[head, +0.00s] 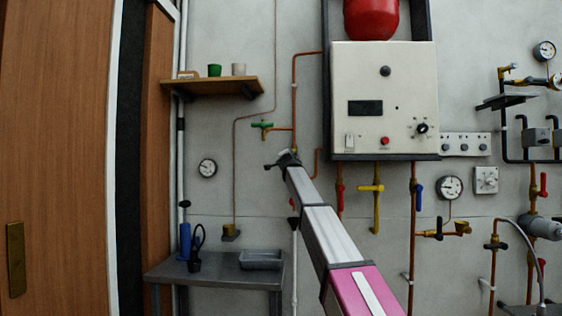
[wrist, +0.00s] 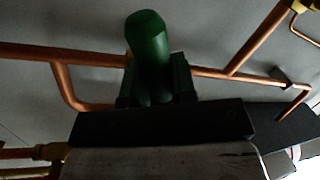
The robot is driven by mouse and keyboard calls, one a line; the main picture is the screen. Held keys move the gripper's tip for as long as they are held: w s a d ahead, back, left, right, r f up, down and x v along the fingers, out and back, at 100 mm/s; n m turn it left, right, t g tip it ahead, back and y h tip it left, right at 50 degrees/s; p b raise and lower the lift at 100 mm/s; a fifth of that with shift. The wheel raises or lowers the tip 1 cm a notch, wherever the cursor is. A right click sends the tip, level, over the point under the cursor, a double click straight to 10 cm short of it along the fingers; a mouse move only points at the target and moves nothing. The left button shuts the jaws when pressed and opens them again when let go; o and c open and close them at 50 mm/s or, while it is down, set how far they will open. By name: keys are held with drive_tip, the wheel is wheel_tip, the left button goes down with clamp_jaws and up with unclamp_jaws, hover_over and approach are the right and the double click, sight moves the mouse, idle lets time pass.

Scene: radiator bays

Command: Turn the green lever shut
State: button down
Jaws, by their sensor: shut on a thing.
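In the wrist view a dark green lever (wrist: 148,45) with a rounded end stands up between the fingers of my gripper (wrist: 152,92). My gripper is shut on it; the fingers hide its lower part. Copper piping (wrist: 85,57) runs behind it. In the head view my gripper (head: 284,157) is at the wall, left of the boiler, and what it holds is hidden there. A green tap handle (head: 262,125) on a short copper branch shows above and left of my gripper, apart from it. I cannot tell whether it is the same green part.
The white boiler (head: 384,98) hangs right of my gripper. Below it are a red lever (head: 340,198), a yellow lever (head: 371,188) and a blue lever (head: 419,193). A shelf (head: 225,87) is at upper left. A grey bench (head: 215,275) stands at lower left.

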drive_tip(key=m, duration=0.3)
drive_tip(key=shift+a+r+h, duration=0.2)
drive_tip(key=shift+r+h, duration=0.1)
drive_tip(key=shift+r, duration=0.1)
drive_tip(key=shift+r+m+h, duration=0.2)
drive_tip(key=shift+m+h, duration=0.1)
drive_tip(key=shift+m, duration=0.65)
drive_tip(key=shift+r+m+h, duration=0.2)
drive_tip(key=shift+m+h, duration=0.1)
drive_tip(key=shift+m, duration=0.95)
drive_tip(key=c, duration=0.9)
unclamp_jaws()
drive_tip(key=shift+c, duration=0.2)
drive_tip(key=s+f, duration=0.2)
drive_tip(key=s, duration=0.8)
drive_tip(key=shift+s+a, duration=0.2)
drive_tip(key=shift+s, duration=0.1)
